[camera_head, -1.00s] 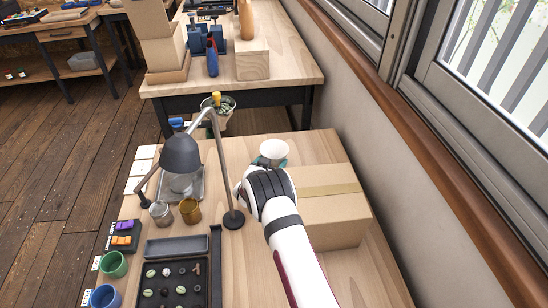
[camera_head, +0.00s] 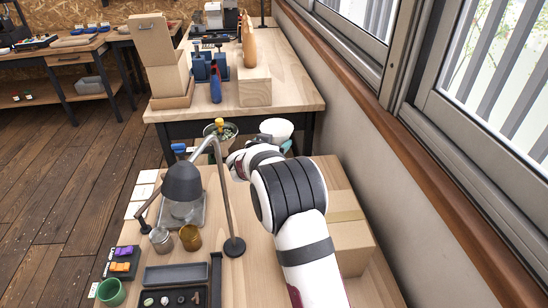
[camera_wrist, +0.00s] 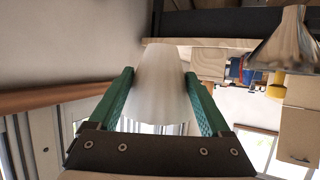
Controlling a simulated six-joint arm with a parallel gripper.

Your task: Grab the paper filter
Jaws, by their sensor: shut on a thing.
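The white paper filter (camera_head: 277,129) is in the head view, held up beyond the far end of the cardboard box. My gripper (camera_head: 285,146) is shut on it, and only a bit of its teal finger shows there past my arm. In the wrist view the pale, ribbed paper filter (camera_wrist: 161,92) sits between the two green fingers of my gripper (camera_wrist: 160,80), one on each side.
The cardboard box (camera_head: 345,222) lies under my arm. A grey lamp (camera_head: 182,182) stands to the left, by a steel cup (camera_head: 160,239) and an amber cup (camera_head: 190,237). A second table (camera_head: 240,112) with blue tools is beyond. A window wall is on the right.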

